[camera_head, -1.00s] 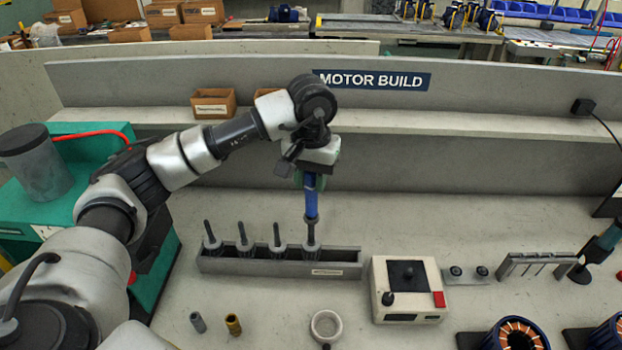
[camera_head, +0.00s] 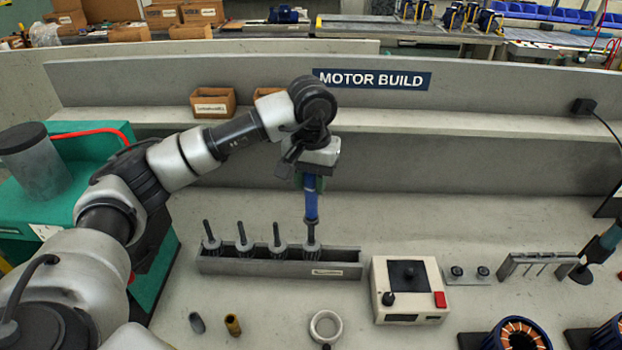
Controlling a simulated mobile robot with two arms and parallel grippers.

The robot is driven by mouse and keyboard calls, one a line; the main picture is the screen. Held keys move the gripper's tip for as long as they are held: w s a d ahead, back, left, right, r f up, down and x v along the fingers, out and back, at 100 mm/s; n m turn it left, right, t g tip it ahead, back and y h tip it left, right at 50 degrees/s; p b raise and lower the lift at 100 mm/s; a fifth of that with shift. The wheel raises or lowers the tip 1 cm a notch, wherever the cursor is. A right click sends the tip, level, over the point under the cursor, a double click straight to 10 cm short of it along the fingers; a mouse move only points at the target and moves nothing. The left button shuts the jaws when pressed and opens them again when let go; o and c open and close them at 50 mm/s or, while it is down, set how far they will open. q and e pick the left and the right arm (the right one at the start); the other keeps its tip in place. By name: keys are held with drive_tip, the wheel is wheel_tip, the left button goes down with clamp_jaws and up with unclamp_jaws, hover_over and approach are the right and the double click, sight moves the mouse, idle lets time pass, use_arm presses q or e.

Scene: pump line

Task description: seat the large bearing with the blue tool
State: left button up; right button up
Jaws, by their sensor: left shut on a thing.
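My left gripper (camera_head: 311,180) is shut on the blue tool (camera_head: 311,202), which hangs upright below it. The tool's lower end meets or sits just over the shaft of the rightmost rotor (camera_head: 310,246) in the long grey rack (camera_head: 340,264). I cannot tell whether it touches. Several rotors stand upright in this rack, the others with bare shafts. I cannot make out the large bearing for certain; the tool's lower end may hide it.
A grey sleeve (camera_head: 197,323), a brass sleeve (camera_head: 233,325) and a pale ring (camera_head: 326,326) stand in front of the rack. Right of it are a control box (camera_head: 408,290), a small plate with two dark round parts (camera_head: 468,274) and a metal fixture (camera_head: 537,263). Wound stators (camera_head: 516,336) stand front right.

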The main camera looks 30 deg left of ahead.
sight(311, 206)
use_arm(q)
drive_tip(key=shift+f+b, duration=0.55)
drive_tip(key=shift+f, duration=0.05)
idle(0.6)
drive_tip(key=shift+f+b, duration=2.65)
drive_tip(key=shift+f, duration=0.25)
drive_tip(key=shift+f, duration=0.1)
drive_tip(key=shift+r+p, duration=2.25)
drive_tip(key=shift+r, duration=2.1)
